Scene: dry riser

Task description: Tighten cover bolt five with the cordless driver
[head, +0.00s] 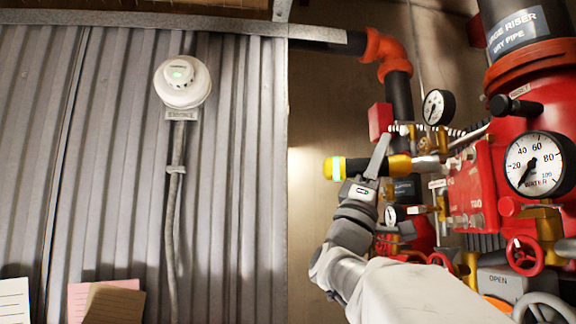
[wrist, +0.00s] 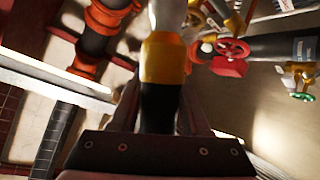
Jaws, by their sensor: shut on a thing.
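The cordless driver (head: 398,166) is yellow and black, with a pale green band at its rear end. My gripper (head: 376,163) is shut around its body and holds it roughly level, its nose pointing right at the red valve cover (head: 483,185). The nose looks close to a bolt on the cover's left side; I cannot tell whether they touch. Another bolt (head: 475,220) shows lower on the cover. I cannot tell which is bolt five. In the wrist view the driver (wrist: 163,62) runs up between my fingers (wrist: 158,118), its tip out of frame.
Crowded around the cover are a pressure gauge (head: 437,107), a large water gauge (head: 535,163), a red handwheel (head: 522,255) and brass fittings. A corrugated wall (head: 100,150) with a detector (head: 182,82) stands left. Free room lies left of the driver.

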